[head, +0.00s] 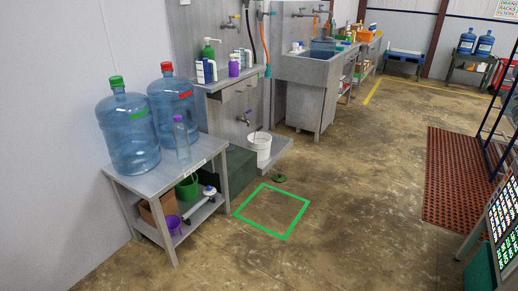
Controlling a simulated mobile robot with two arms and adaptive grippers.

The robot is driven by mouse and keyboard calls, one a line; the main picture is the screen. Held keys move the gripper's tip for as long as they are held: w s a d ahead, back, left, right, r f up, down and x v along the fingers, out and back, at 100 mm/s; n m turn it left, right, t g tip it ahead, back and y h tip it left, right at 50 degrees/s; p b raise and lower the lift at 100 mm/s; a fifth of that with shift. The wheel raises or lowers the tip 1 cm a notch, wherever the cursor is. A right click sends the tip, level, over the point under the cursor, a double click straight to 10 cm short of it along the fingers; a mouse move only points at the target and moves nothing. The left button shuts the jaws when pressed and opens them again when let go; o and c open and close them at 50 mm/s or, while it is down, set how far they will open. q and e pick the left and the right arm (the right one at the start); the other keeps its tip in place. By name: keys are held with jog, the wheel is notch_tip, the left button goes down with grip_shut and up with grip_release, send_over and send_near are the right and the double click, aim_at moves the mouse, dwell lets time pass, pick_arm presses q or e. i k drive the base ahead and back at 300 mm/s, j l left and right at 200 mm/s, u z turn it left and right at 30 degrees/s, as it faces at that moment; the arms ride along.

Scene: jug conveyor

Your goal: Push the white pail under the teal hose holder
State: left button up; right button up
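The white pail (258,148) stands upright on a low grey ledge (276,152) under a wall tap (243,119). An orange hose (265,40) hangs on the grey wall panel above and slightly right of the pail. A small teal piece (267,71) shows at the hose's lower end, and another small teal piece (261,13) is higher on the wall. I cannot tell for sure which is the holder. Neither of my grippers is in view.
A grey table (158,180) with two large blue jugs (128,128) (172,98) stands at the left. A green square outline (286,236) marks clear floor before the ledge. A sink (310,68) stands behind right; a red-brown mat (455,180) lies at right.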

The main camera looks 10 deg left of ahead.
aim_at(260, 142)
jog(key=i+z, duration=0.5)
jog(key=i, duration=1.9)
